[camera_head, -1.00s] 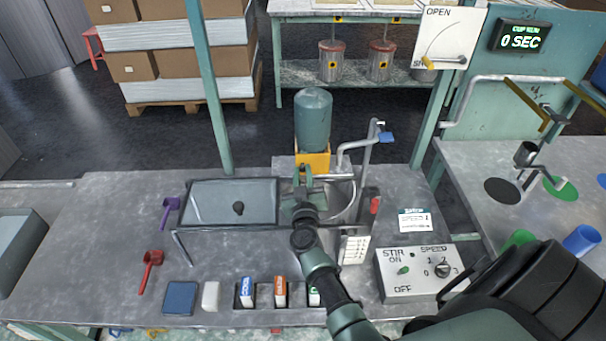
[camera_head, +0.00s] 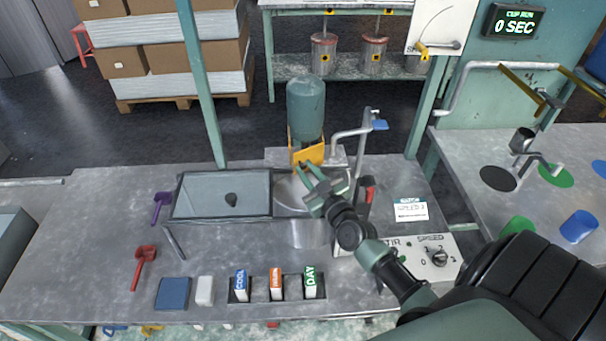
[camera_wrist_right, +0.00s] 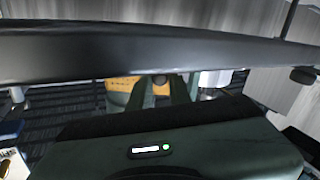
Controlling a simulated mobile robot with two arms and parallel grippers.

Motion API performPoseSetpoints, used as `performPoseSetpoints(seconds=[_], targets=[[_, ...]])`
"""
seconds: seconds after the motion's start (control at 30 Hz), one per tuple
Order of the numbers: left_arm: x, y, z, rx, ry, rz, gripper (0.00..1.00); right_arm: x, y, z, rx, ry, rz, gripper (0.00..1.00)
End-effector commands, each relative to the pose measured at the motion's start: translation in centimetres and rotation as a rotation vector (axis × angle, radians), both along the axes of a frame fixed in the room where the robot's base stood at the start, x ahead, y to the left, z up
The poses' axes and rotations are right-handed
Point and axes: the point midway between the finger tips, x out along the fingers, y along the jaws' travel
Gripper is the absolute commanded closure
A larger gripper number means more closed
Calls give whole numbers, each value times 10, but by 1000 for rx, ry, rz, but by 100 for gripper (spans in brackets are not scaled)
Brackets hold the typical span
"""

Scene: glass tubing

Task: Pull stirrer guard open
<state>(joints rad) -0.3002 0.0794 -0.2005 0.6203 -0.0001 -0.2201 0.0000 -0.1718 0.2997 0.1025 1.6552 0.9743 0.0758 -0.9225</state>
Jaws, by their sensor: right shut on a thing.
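The stirrer guard is the yellow plate (camera_head: 309,153) below the green stirrer motor (camera_head: 306,108), at the back of the bench; it looks tilted. My right gripper (camera_head: 309,173) reaches up to it from the front, over the round metal vessel (camera_head: 289,190). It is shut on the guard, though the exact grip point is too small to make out. In the right wrist view, yellow parts (camera_wrist_right: 120,92) show beside the dark fingers (camera_wrist_right: 160,88), partly hidden by a dark bar. My left gripper is not in view.
A dark framed panel with a knob (camera_head: 222,195) lies left of the vessel. A bent pipe with a blue handle (camera_head: 379,125) and a red-handled part (camera_head: 370,194) stand right. Labelled blocks (camera_head: 276,284) and a control box (camera_head: 432,257) are in front.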

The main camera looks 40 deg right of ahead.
Motion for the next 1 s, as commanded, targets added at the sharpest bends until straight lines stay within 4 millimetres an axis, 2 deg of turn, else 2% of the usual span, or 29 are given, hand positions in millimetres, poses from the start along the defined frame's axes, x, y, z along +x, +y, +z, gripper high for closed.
performPoseSetpoints(seconds=[0.03,0.23,0.77,0.8,0.87,1.0], targets=[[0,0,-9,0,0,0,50,-2,-1,-5,-6,2,23,100],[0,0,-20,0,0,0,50,-6,-2,-3,-2,2,76,100],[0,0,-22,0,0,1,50,-8,-3,0,3,-1,95,100],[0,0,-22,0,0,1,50,-8,-3,0,3,-1,95,75],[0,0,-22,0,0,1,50,-8,-3,0,2,-1,95,59],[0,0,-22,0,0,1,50,-8,-3,0,2,-1,94,59]])
